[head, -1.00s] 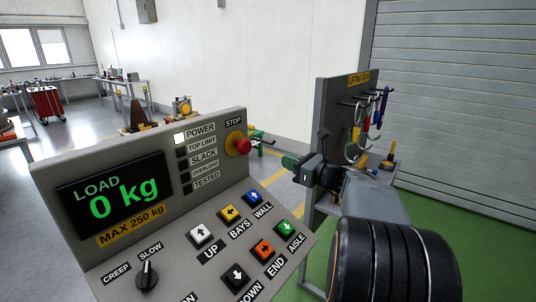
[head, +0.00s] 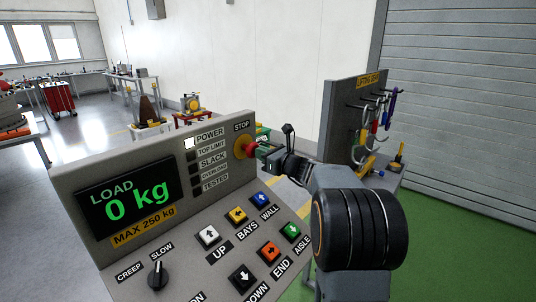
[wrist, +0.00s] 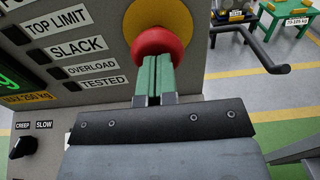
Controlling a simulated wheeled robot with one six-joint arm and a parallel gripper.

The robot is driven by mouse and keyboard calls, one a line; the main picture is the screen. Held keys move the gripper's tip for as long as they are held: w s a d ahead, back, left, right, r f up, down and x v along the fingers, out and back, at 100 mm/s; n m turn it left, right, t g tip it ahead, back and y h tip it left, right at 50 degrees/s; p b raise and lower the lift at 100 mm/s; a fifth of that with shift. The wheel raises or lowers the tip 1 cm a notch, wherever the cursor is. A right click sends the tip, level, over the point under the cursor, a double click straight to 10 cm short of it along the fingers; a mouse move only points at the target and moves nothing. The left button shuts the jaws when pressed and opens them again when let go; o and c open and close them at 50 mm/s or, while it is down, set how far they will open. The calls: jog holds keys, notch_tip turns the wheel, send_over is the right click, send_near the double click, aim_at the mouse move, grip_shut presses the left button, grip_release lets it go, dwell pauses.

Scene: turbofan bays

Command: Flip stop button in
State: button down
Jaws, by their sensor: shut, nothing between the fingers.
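The red stop button (wrist: 160,44) sits on a round yellow base (wrist: 158,14) on the grey control panel. In the head view my gripper (head: 262,149) partly covers the button from the right.
The display (head: 127,198) reads LOAD 0 kg, and the POWER lamp (head: 189,143) is lit white. Coloured arrow buttons and a selector knob (head: 157,275) are on the sloped panel below. A hook rack (head: 350,110) stands to the right behind my arm.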

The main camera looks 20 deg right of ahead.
jog(key=shift+w+a, duration=0.1)
jog(key=shift+w, duration=0.05)
jog(key=shift+w+a+r, duration=0.1)
jog(key=shift+w+a, duration=0.2)
jog(key=shift+w, duration=0.3)
jog(key=b+v, duration=0.3)
jog(key=v, duration=1.1)
dwell(0.4)
